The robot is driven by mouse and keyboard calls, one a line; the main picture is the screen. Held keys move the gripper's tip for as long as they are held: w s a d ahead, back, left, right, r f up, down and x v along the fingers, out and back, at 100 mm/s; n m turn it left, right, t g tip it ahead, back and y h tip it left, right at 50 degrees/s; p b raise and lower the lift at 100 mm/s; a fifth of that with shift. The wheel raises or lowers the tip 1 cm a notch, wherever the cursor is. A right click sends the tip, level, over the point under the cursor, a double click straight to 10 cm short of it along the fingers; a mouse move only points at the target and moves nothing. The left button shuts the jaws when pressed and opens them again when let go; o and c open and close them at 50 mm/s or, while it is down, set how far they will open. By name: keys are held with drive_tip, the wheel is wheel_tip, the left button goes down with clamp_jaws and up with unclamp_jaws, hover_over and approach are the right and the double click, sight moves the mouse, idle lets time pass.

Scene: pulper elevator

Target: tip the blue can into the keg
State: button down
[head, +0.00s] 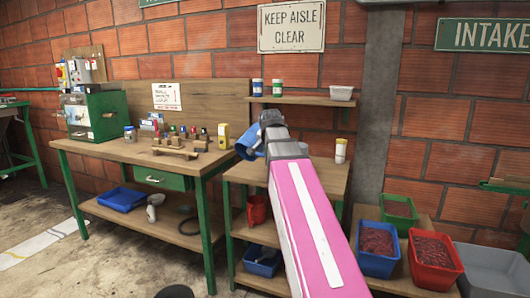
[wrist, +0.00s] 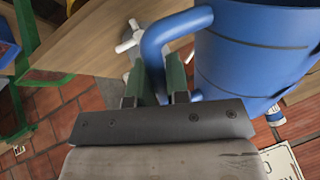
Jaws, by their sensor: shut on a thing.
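The blue can (head: 249,142) is in front of the smaller wooden bench in the head view, tilted, at the far end of my arm. In the wrist view the can (wrist: 258,50) fills the upper right, and its thick blue handle runs down between my fingers. My gripper (wrist: 156,85) is shut on that handle. In the head view my gripper (head: 270,120) is partly hidden by my own arm. The can's inside does not show clearly. I cannot make out a keg in either view.
A workbench (head: 125,150) with tools and a green machine (head: 95,115) stands left. A shelf (head: 305,101) with small jars is on the brick wall. A white-and-yellow bottle (head: 340,150) stands on the smaller bench. Blue (head: 378,262), red (head: 435,280) and green (head: 399,222) bins stand lower right.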

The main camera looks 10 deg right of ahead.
drive_tip(key=w+d+r+m+t+y, duration=0.2)
drive_tip(key=d+m+y, duration=0.4)
drive_tip(key=d+m, duration=0.3)
drive_tip(key=w+d+r+m+t+y, duration=0.3)
drive_tip(key=d+m+t+y, duration=0.1)
drive_tip(key=d+m+y, duration=0.3)
drive_tip(key=d+m, duration=0.2)
drive_tip(key=d, duration=0.1)
drive_tip(key=shift+w+m+t, duration=0.3)
drive_tip(key=shift+m+t, duration=0.1)
idle(0.9)
drive_tip(key=shift+d, duration=0.1)
idle(0.4)
